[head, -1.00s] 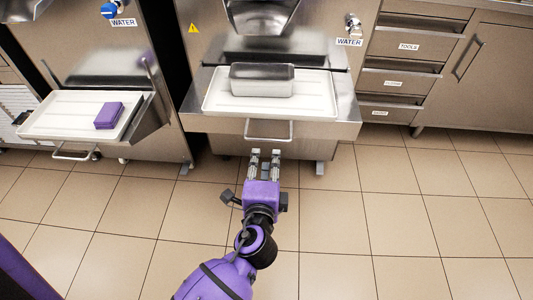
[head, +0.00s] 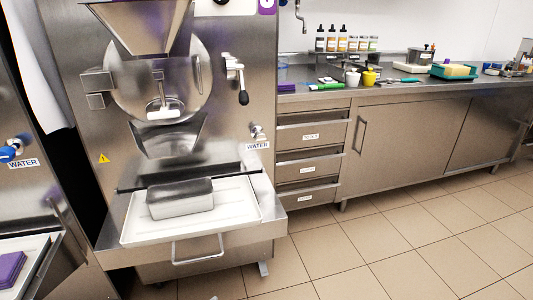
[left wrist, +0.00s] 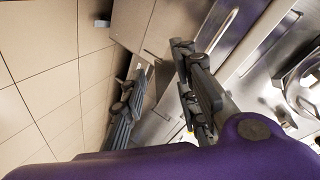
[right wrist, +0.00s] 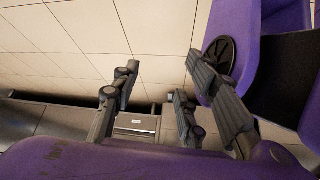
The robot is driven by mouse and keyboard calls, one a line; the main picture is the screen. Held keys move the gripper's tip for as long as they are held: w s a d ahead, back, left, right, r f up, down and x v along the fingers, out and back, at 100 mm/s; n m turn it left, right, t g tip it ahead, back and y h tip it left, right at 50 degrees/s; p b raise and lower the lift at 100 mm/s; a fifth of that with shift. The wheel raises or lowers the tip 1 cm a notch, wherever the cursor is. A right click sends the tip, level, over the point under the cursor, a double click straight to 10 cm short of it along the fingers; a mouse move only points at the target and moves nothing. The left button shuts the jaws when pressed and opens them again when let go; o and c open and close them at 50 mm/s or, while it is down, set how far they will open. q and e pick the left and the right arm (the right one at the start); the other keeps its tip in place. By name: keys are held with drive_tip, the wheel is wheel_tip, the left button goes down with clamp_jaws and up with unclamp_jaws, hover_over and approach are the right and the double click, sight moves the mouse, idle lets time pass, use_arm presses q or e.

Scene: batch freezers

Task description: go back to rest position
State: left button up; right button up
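My left gripper (left wrist: 158,78) shows in the left wrist view. Its fingers are apart, with nothing between them, and steel surfaces and tiled floor lie behind it. My right gripper (right wrist: 160,82) shows in the right wrist view. Its fingers are apart and empty, above the floor and steel drawers. Neither gripper is in the head view.
A batch freezer (head: 160,75) stands at left, with a metal pan (head: 180,199) on its white tray (head: 238,208). A purple box (head: 10,269) lies at the lower left. A counter (head: 400,91) with bottles and cups runs along the right. The floor (head: 400,245) is clear there.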

use_arm(q)
drive_tip(key=s+a+f+n+g, duration=0.2)
drive_tip(key=s+f+n, duration=0.15)
drive_tip(key=s, duration=0.95)
drive_tip(key=s+a+f+n+g+h, duration=0.1)
drive_tip(key=s+a+f+n+g, duration=0.3)
drive_tip(key=s, duration=0.8)
drive_tip(key=s+a+f+n+g, duration=0.15)
drive_tip(key=s+f, duration=0.35)
drive_tip(key=s, duration=0.8)
drive_tip(key=w+r+t+p, duration=0.1)
drive_tip(key=w+r+p, duration=0.2)
drive_tip(key=r+p, duration=0.8)
drive_tip(key=w+d+r+t+p, duration=0.1)
drive_tip(key=w+r+p, duration=0.3)
drive_tip(key=r+p, duration=0.7)
drive_tip(key=shift+w+d+r+t+h+p, duration=0.15)
drive_tip(key=shift+w+d+t+h+p, duration=0.15)
drive_tip(key=shift+p, duration=0.75)
use_arm(e)
drive_tip(key=w+r+t, duration=0.1)
drive_tip(key=w+r, duration=0.2)
drive_tip(key=r, duration=0.8)
drive_tip(key=w+r+t, duration=0.1)
drive_tip(key=w+r, duration=0.3)
drive_tip(key=r, duration=0.7)
drive_tip(key=shift+a+r, duration=0.25)
drive_tip(key=shift+a, duration=0.05)
